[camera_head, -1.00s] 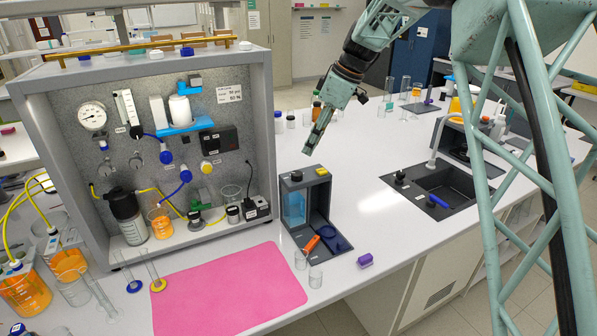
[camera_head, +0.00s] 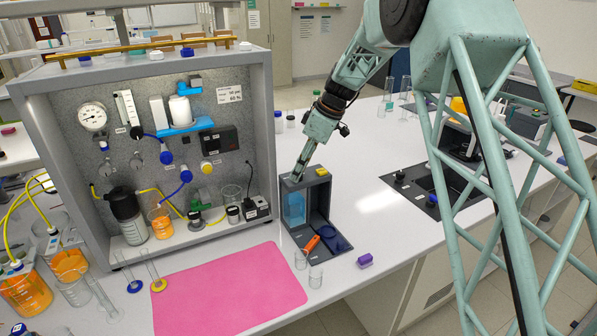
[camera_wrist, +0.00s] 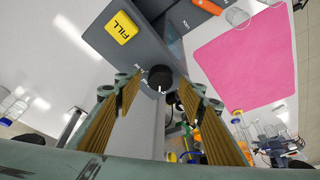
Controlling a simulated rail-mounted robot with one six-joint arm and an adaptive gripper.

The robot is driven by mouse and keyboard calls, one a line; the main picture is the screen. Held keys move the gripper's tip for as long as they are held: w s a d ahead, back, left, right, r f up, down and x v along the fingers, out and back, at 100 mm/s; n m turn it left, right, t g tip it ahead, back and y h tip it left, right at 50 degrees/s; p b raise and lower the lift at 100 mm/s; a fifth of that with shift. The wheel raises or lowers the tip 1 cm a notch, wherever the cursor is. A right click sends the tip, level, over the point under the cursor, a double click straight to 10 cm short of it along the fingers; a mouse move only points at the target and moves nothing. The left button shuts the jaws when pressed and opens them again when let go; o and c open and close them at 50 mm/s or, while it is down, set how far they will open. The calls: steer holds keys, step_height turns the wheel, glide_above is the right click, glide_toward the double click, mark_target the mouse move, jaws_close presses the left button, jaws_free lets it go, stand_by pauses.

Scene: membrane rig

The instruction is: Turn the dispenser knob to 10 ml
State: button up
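The dispenser (camera_head: 322,207) is a dark grey box on the white bench, with a blue liquid window. Its black knob (camera_wrist: 160,77) shows in the wrist view on the top face, with a white pointer mark toward the bottom of the picture. The small scale lettering beside it is unreadable. A yellow FILL button (camera_wrist: 121,27) sits on the same face. My gripper (camera_head: 296,179) is tilted down over the dispenser top and hides the knob in the head view. In the wrist view my gripper (camera_wrist: 158,92) is open, its fingers apart on either side of the knob; contact is not visible.
The membrane rig cabinet (camera_head: 262,110) stands left of the dispenser. A pink mat (camera_head: 230,290), small glass beakers (camera_head: 315,277) and a purple block (camera_head: 364,261) lie in front. An orange-handled tool (camera_head: 311,244) rests on the dispenser's base.

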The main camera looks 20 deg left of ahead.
steer(key=shift+a+f, duration=0.2)
steer(key=shift+f, duration=0.25)
steer(key=c, duration=0.8)
steer(key=shift+c, duration=0.2)
